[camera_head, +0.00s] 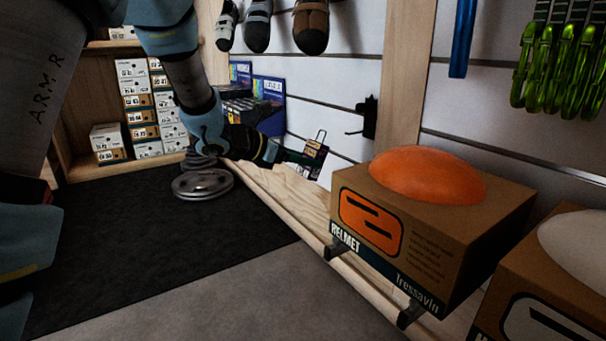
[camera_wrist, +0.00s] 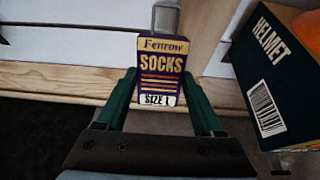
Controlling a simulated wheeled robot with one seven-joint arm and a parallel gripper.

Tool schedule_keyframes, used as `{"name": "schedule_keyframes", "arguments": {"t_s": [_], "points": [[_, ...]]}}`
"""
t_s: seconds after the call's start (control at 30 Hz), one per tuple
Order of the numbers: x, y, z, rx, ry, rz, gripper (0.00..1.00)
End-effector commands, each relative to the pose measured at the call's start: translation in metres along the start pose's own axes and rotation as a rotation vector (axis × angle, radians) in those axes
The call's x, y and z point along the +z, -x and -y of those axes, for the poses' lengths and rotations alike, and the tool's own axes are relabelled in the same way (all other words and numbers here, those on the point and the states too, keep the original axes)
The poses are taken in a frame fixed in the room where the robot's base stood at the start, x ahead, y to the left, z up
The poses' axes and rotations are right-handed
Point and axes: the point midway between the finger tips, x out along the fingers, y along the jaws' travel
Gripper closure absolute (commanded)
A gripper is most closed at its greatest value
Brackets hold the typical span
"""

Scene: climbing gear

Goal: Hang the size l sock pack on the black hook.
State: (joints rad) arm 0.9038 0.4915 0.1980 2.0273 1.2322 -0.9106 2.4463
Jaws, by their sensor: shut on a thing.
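The sock pack (camera_wrist: 161,72) is purple with yellow lettering reading "Fenrow SOCKS" and a size label at its bottom, whose last letter is hard to read. My gripper (camera_wrist: 165,100) is shut on the pack, with a green finger at each side of it. In the head view the pack (camera_head: 313,158) is held out at the end of my gripper (camera_head: 290,158), tilted, with a wire hanger loop above it. The black hook (camera_head: 366,118) is on the slatted wall, up and to the right of the pack and apart from it.
A helmet box (camera_head: 430,220) with an orange helmet (camera_head: 427,174) stands on brackets right of the pack. A dark display box (camera_head: 268,92) is behind my gripper. Green carabiners (camera_head: 560,65) and climbing shoes (camera_head: 312,27) hang higher up. The wall around the hook is clear.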

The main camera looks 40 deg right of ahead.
Motion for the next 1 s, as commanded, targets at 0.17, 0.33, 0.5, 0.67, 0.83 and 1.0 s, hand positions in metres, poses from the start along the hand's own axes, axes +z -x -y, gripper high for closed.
{"name": "schedule_keyframes", "arguments": {"t_s": [0.17, 0.33, 0.5, 0.67, 0.83, 1.0], "points": [[0.003, -0.005, 0.002, -0.012, -0.005, 0.003, 0.88], [0.006, -0.013, 0.002, -0.010, -0.005, 0.002, 0.88], [0.008, -0.022, 0.002, -0.009, -0.005, 0.001, 0.88], [0.012, -0.031, 0.002, -0.008, -0.004, 0.002, 0.88], [0.015, -0.040, 0.002, -0.009, -0.005, 0.001, 0.88], [0.018, -0.049, 0.002, -0.007, -0.004, 0.002, 0.88]]}}
